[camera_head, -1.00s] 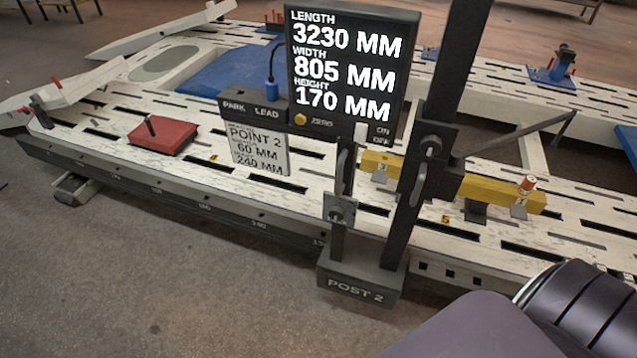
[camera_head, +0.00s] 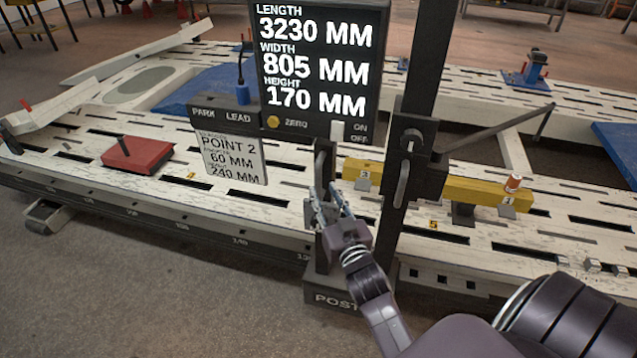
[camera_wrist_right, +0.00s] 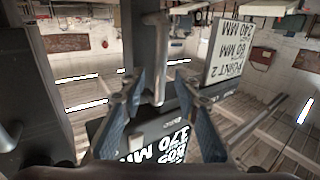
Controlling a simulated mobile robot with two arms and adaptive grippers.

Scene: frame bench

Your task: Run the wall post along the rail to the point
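The dark wall post (camera_head: 424,70) marked POST stands upright at the bench's front rail (camera_head: 180,222); its base (camera_head: 325,297) is partly hidden by my right arm. A vertical handle (camera_head: 320,160) is on its front, left of the column; a handle bar also shows in the right wrist view (camera_wrist_right: 154,50). My right gripper (camera_head: 327,192) is at the lower part of this handle. Its fingers are apart, with the bar between or just beyond them (camera_wrist_right: 160,88); contact is not clear. A card (camera_head: 230,158) reads POINT 2, 60 MM, 240 MM. My left gripper is not in view.
The display (camera_head: 318,70) on the post reads length 3230, width 805, height 170 MM. A red block (camera_head: 137,156) lies on the bench left of the card. A yellow bar (camera_head: 470,187) crosses behind the post. Grey floor lies open in front.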

